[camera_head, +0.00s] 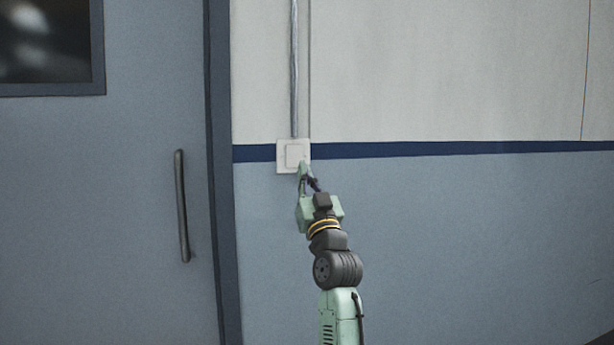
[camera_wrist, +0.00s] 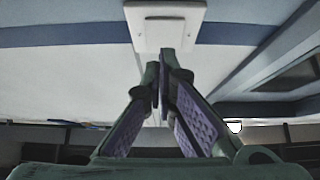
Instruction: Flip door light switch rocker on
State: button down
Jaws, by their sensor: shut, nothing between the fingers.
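The light switch (camera_head: 285,165) is a white square plate on the wall beside the door, with a square rocker (camera_head: 295,152) in its middle. In the wrist view the switch plate (camera_wrist: 145,12) is at the top, and the rocker (camera_wrist: 165,36) is just beyond my fingertips. My gripper (camera_head: 303,168) is shut and empty, its tips at the lower edge of the rocker in the head view. In the wrist view my gripper (camera_wrist: 160,72) has its tips close together below the rocker. I cannot tell whether they touch it, nor which way the rocker is tipped.
A grey-blue door (camera_head: 110,200) with a long vertical handle (camera_head: 181,205) stands to the left, with a dark frame (camera_head: 222,200). A conduit (camera_head: 294,70) runs up from the switch. The wall (camera_head: 480,220) to the right is bare, with a dark blue stripe (camera_head: 450,149).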

jog(key=s+d+f+b, duration=0.2)
jog(key=s+f, duration=0.3)
jog(key=f, duration=0.3)
jog(key=shift+s+b, duration=0.35)
jog(key=shift+b, duration=0.1)
jog(key=shift+a+r, duration=0.1)
